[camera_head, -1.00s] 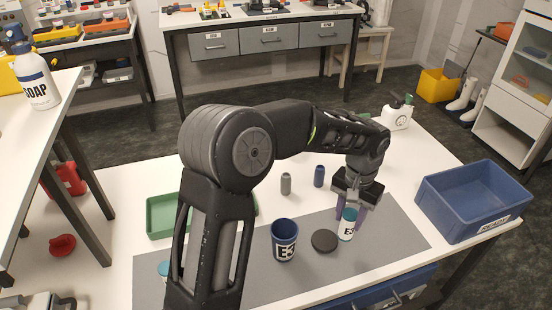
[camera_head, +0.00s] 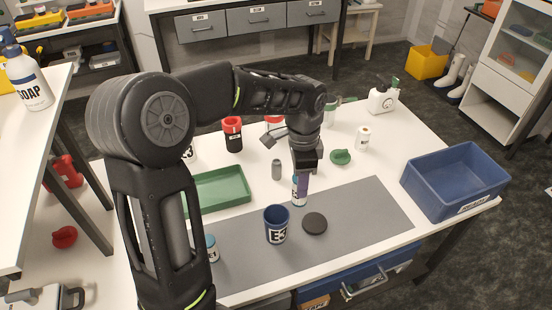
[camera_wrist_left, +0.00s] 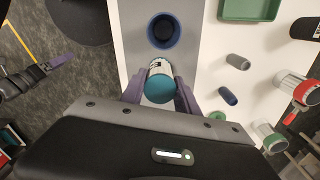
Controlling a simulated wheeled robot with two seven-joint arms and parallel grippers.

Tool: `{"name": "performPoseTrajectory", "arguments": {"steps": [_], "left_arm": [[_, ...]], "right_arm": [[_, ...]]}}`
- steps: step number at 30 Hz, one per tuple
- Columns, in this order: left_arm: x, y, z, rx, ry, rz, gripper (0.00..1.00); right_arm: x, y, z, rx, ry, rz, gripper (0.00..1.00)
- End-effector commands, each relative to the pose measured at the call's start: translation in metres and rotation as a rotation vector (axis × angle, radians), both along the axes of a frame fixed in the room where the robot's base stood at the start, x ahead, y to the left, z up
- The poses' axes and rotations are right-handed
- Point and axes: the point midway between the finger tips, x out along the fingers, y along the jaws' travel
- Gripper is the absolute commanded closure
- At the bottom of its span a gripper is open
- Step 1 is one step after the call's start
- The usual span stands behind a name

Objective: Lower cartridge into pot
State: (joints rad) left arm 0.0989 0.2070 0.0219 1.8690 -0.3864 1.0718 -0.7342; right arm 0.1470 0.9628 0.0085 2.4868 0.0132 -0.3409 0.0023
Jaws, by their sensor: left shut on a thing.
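My left gripper (camera_head: 300,187) is shut on a white cartridge (camera_head: 298,193) with a dark E3 label. The wrist view shows the cartridge's teal end (camera_wrist_left: 158,88) between my purple fingers. The navy pot (camera_head: 277,228), marked E3, stands open and upright on the grey mat. In the head view the cartridge is behind the pot and to its right. In the wrist view the pot (camera_wrist_left: 163,31) is just beyond the cartridge, apart from it, and its dark inside shows. A black round lid (camera_head: 315,223) lies right of the pot.
A green tray (camera_head: 219,190) lies behind left, and a grey bottle (camera_head: 277,170) stands behind the pot. A teal-capped jar (camera_head: 211,248) stands left on the mat (camera_head: 363,209). A blue crate (camera_head: 454,184) is at the right. The mat's right part is clear.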

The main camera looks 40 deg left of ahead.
Motion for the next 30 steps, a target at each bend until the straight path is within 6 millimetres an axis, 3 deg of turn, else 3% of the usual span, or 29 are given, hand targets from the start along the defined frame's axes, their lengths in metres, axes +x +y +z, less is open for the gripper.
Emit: {"name": "performPoseTrajectory", "arguments": {"steps": [1, 3, 10, 23, 30], "left_arm": [[-0.01, 0.01, 0.019, 0.001, -0.003, -0.096, 1.0], [-0.021, 0.021, 0.031, 0.005, -0.005, -0.235, 1.0], [-0.043, 0.039, 0.048, 0.015, -0.004, -0.515, 1.0], [-0.045, 0.041, 0.047, 0.016, -0.004, -0.549, 1.0], [-0.045, 0.041, 0.037, 0.015, -0.002, -0.548, 1.0]], "right_arm": [[-0.001, -0.001, 0.015, -0.002, 0.004, 0.0, 0.17], [-0.002, -0.001, 0.023, -0.004, 0.007, -0.001, 0.17], [-0.004, -0.003, 0.034, -0.009, 0.015, -0.002, 0.17], [-0.003, -0.003, 0.033, -0.009, 0.015, -0.002, 0.17], [-0.003, -0.003, 0.033, -0.009, 0.014, -0.003, 0.17]]}}
